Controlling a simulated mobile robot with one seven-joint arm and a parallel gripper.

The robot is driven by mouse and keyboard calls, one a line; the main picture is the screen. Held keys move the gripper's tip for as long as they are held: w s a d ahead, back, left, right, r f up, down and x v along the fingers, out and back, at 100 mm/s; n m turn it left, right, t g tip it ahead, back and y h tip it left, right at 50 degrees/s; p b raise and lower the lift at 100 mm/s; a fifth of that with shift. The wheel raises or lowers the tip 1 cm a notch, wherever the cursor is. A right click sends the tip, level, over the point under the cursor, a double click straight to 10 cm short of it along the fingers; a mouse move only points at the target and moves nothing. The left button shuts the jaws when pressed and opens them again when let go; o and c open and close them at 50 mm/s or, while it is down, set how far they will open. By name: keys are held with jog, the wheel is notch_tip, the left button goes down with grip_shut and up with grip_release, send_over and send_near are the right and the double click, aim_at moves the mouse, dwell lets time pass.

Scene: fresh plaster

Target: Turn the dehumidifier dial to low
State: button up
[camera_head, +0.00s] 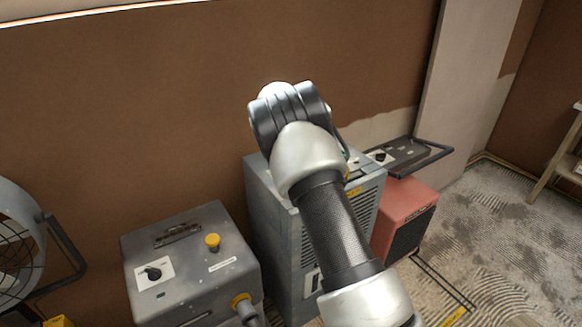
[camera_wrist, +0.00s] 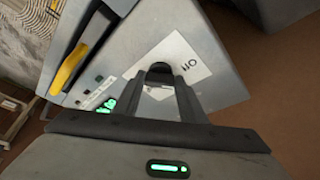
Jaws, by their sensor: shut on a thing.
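The dehumidifier (camera_head: 268,225) is a tall grey cabinet with a louvred side, partly hidden behind my arm in the head view. In the wrist view its grey top panel (camera_wrist: 215,60) is tilted in the picture and carries a white label plate (camera_wrist: 195,68) reading "Off". The dark dial (camera_wrist: 160,72) sits on this plate. My gripper (camera_wrist: 160,80) is shut on the dial, with a finger on each side. The fingers hide part of the dial and plate, so I cannot tell its pointer's direction. The head view does not show the fingers.
A grey machine (camera_head: 190,265) with its own black knob and yellow button stands left of the dehumidifier. A red heater (camera_head: 405,215) stands close on the right, under a dark handled panel (camera_head: 405,155). A fan (camera_head: 20,245) is far left. The brown wall (camera_head: 150,110) is close behind.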

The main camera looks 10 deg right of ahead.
jog(key=m, duration=0.2)
jog(key=m+g+h, duration=0.1)
jog(key=shift+w+a+m, duration=0.1)
jog(key=shift+a+m, duration=0.15)
jog(key=shift+m, duration=0.05)
jog(key=shift+w+m+g+h+p, duration=0.15)
jog(key=shift+m+g+h+p, duration=0.35)
jog(key=shift+m, duration=1.4)
jog(key=shift+a, duration=0.1)
jog(key=o, duration=1.1)
jog(key=shift+c, duration=0.2)
jog(key=p+v, duration=0.1)
jog(key=v, duration=1.6)
jog(key=shift+w+r, duration=0.2)
jog(key=shift+r, duration=0.05)
